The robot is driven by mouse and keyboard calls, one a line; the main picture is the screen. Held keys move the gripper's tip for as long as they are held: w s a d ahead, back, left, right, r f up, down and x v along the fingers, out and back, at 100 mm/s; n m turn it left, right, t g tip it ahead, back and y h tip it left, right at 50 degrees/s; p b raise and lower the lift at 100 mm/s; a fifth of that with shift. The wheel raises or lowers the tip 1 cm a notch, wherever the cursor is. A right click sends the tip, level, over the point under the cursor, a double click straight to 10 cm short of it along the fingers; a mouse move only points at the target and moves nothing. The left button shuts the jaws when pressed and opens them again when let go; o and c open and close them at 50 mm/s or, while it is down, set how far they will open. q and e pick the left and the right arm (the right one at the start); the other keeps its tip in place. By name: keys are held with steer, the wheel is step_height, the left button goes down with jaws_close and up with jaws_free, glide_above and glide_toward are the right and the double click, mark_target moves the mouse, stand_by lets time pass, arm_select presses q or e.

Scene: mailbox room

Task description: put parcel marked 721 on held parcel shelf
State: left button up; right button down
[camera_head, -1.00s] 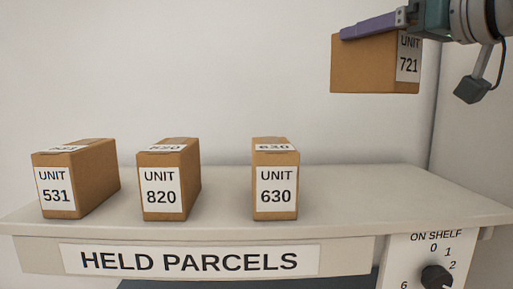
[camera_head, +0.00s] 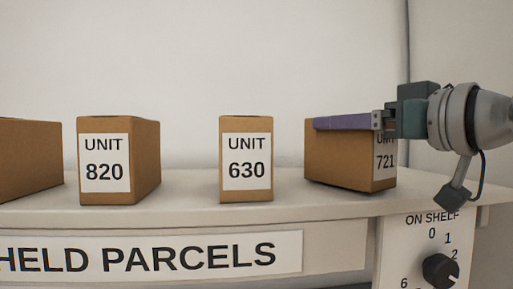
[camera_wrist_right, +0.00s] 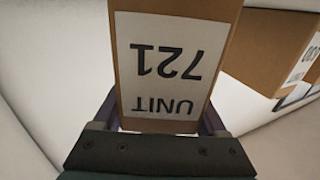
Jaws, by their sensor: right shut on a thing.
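The parcel marked 721 (camera_head: 347,160) is a brown box with a white label, at the right part of the held parcel shelf (camera_head: 290,205). My right gripper (camera_head: 340,122) is shut on it, with a purple finger along its upper side. The parcel's base is at or just over the shelf top; I cannot tell whether it touches. In the right wrist view the parcel (camera_wrist_right: 165,60) sits between the fingers, its label upside down. My left gripper is not in view.
Parcel 630 (camera_head: 246,160) stands left of parcel 721 with a gap between them. Parcel 820 (camera_head: 120,160) and another brown parcel (camera_head: 28,160) stand farther left. A dial marked ON SHELF (camera_head: 440,269) is below the shelf at right. A wall is behind.

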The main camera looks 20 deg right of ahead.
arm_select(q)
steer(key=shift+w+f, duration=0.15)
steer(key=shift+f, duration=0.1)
arm_select(e)
steer(key=shift+f, duration=0.1)
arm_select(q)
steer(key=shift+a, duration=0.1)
arm_select(e)
jaws_free()
steer(key=shift+f, duration=0.1)
steer(key=shift+s+d+f, duration=0.1)
steer(key=shift+s+d, duration=0.05)
steer(key=shift+s, duration=0.35)
arm_select(q)
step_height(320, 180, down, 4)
steer(key=b, duration=0.4)
arm_select(e)
steer(key=s, duration=0.5)
steer(key=shift+s+d+f, duration=0.25)
steer(key=shift+d, duration=0.1)
arm_select(q)
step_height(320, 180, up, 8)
steer(key=p, duration=0.8)
arm_select(e)
steer(key=s, duration=0.3)
steer(key=s+d, duration=0.1)
steer(key=s, duration=0.1)
steer(key=shift+s+r, duration=0.2)
steer(key=shift+r, duration=0.2)
